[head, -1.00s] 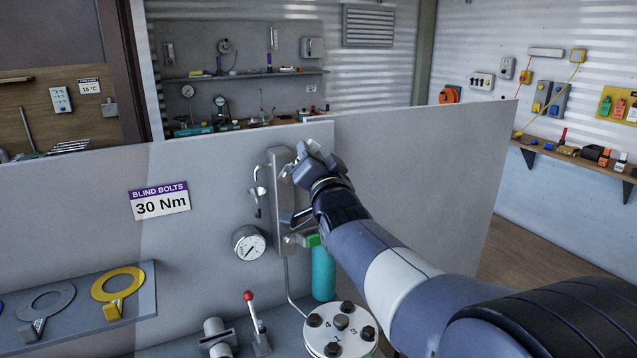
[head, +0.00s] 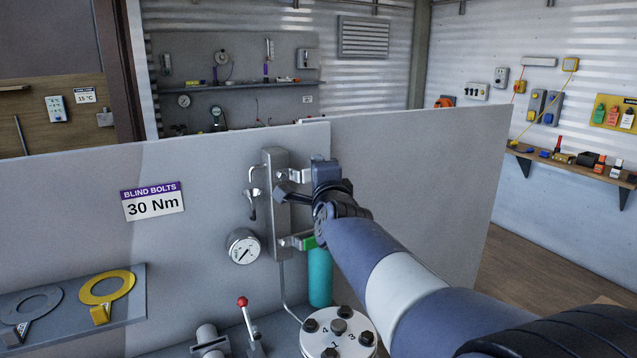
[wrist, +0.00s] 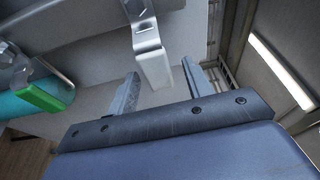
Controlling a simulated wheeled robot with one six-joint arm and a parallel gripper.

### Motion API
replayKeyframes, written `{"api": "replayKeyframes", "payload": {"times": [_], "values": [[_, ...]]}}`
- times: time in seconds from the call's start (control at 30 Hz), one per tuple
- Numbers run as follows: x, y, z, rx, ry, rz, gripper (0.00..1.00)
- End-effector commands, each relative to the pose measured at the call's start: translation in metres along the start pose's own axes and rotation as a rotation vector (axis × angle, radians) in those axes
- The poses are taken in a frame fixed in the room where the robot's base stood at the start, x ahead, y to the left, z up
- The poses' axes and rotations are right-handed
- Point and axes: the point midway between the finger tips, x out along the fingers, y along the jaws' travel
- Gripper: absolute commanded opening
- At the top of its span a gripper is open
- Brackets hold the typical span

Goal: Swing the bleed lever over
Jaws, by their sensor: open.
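A grey vertical valve block (head: 277,205) is fixed to the panel. A bare metal lever (head: 299,176) sticks out from its upper right side, and a green-sleeved lever (head: 307,242) sits lower down. Which of them is the bleed lever is not marked. My gripper (head: 303,180) is at the upper lever, open. In the wrist view the bent end of the metal lever (wrist: 150,55) lies between the two spread fingers of my gripper (wrist: 160,76), with gaps at both sides. The green lever (wrist: 45,95) is at the left there.
A pressure gauge (head: 242,246) and a hooked metal pipe (head: 252,192) are left of the block. A teal cylinder (head: 320,278) stands below the green lever. A red-knobbed lever (head: 243,303) and a bolted flange (head: 338,335) are lower down. The panel at right is clear.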

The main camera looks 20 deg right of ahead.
Motion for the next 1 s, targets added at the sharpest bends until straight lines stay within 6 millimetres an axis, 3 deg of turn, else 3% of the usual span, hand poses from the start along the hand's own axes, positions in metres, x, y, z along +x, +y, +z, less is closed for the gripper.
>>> {"api": "replayKeyframes", "payload": {"times": [0.63,1.0], "values": [[-0.053,0.002,-0.017,-0.001,0.001,-0.003,0.48],[-0.058,0.000,-0.018,-0.002,0.000,-0.001,0.48]]}}
